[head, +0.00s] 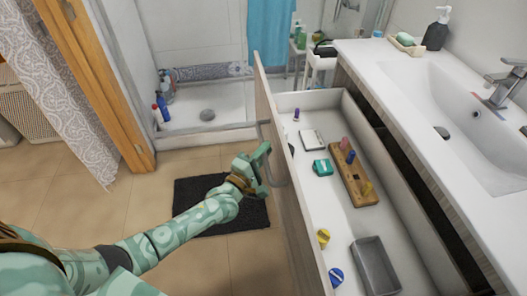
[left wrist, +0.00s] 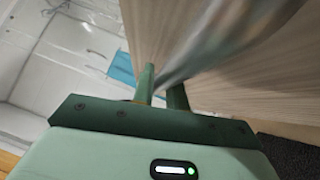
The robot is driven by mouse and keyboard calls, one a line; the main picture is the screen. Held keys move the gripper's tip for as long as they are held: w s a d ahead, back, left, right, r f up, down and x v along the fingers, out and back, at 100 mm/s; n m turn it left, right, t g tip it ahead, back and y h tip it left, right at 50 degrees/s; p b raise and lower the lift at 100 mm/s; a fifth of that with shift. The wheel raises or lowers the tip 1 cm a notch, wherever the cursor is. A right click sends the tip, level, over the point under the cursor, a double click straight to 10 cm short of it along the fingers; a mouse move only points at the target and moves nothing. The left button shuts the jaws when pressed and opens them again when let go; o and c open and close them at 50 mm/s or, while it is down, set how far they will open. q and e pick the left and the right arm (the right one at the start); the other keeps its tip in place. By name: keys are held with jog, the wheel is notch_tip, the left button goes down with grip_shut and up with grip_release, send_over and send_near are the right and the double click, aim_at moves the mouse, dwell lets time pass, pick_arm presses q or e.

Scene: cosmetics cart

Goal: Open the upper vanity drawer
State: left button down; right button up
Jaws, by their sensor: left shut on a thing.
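The upper vanity drawer (head: 317,230) is pulled out from under the white countertop, and its inside shows from above in the head view. Its wooden front also fills the upper right of the left wrist view (left wrist: 190,45). The drawer's metal handle (head: 274,165) runs along the outside of that front; it shows blurred in the left wrist view (left wrist: 220,40). My left gripper (head: 262,165) is at the handle, and its fingers (left wrist: 162,92) are shut on it. My right gripper is not in view.
A white sink (head: 470,135) is on the right. A dark mat (head: 230,215) lies on the floor below my left arm.

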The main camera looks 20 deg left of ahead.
pick_arm(q)
jog(key=shift+f, duration=0.1)
jog(key=c, duration=1.4)
grip_release()
jog(key=p+v, duration=0.2)
jog(key=v, duration=1.4)
jog(key=shift+s+p, duration=0.15)
jog(key=shift+p, duration=0.15)
jog(key=shift+a, duration=0.1)
